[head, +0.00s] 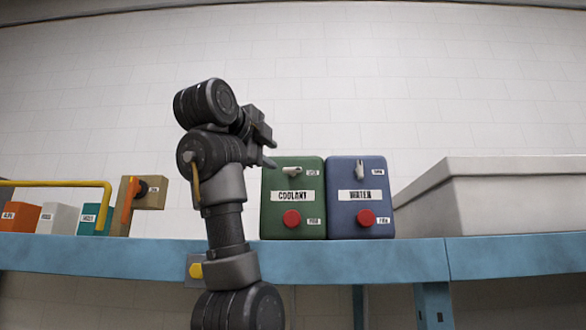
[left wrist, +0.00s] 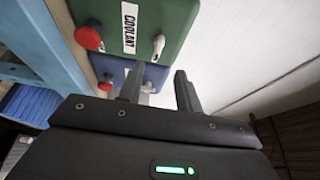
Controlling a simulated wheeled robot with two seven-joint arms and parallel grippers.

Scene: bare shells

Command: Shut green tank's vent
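The green tank (head: 276,208) is labelled COOLANT and stands on the blue shelf. Its pale vent lever (head: 292,171) sits near its top and lies roughly sideways. A red knob (head: 292,218) is low on its front. In the left wrist view the green tank (left wrist: 180,18) is at the top, with its lever (left wrist: 158,46) beyond my fingers. My left gripper (head: 269,153) is at the tank's upper left in the head view. In the left wrist view the left gripper (left wrist: 157,86) has its fingers apart with nothing held between them. My right gripper is not in view.
A blue WATER tank (head: 345,208) stands close at the green tank's right, its lever (head: 360,170) upright. A large pale box (head: 500,200) is farther right. A wooden block with an orange handle (head: 128,203) and a yellow rail (head: 60,183) are at the left. The shelf edge (head: 390,262) runs below.

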